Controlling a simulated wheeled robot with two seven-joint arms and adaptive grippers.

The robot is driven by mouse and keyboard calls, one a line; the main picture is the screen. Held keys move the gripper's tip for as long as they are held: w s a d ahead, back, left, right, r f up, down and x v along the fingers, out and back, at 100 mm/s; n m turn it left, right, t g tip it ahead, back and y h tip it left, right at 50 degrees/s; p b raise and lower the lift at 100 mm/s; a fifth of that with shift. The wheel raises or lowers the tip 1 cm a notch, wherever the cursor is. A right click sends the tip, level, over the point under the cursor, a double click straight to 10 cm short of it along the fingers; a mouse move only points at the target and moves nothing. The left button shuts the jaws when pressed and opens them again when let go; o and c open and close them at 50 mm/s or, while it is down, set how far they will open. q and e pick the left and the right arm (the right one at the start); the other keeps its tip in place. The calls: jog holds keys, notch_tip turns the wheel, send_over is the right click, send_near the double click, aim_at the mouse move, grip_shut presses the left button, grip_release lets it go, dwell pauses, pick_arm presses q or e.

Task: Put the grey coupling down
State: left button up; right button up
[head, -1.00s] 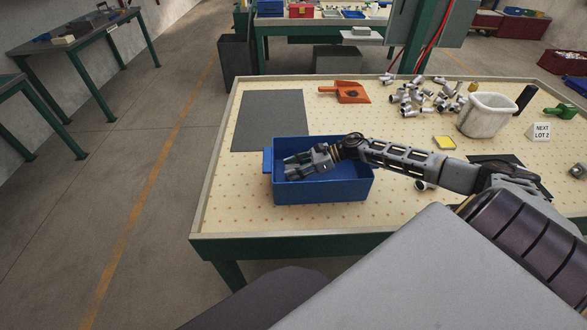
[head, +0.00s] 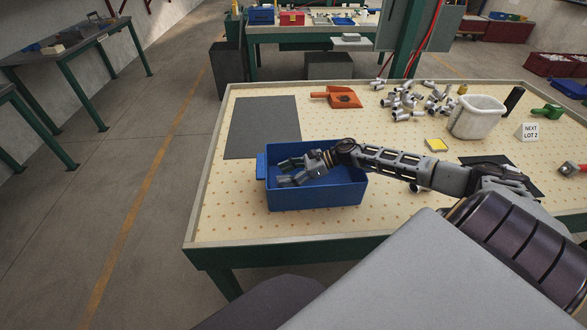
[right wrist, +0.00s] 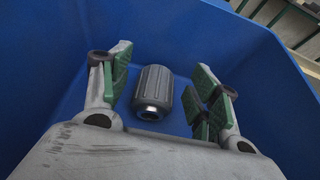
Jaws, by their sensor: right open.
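The grey coupling (right wrist: 154,92) is a ribbed dark grey cylinder with a bright metal end. In the right wrist view it lies on the floor of the blue bin (head: 318,194), between my spread fingers and apart from them. My right gripper (head: 282,172) is open inside the bin, near its left end. Its green finger pads show on both sides of the coupling in the right wrist view (right wrist: 162,92). In the head view the coupling cannot be made out. My left gripper is not in view.
A dark mat (head: 263,127) lies behind the bin to the left.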

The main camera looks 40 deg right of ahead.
jog(key=shift+r+p, duration=0.65)
jog(key=shift+v, duration=3.75)
pick_arm(q)
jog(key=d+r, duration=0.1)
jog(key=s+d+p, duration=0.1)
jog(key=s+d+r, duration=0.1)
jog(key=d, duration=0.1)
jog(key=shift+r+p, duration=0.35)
jog(key=shift+p, duration=0.05)
pick_arm(e)
jog(key=v, duration=0.4)
jog(key=shift+d, duration=0.25)
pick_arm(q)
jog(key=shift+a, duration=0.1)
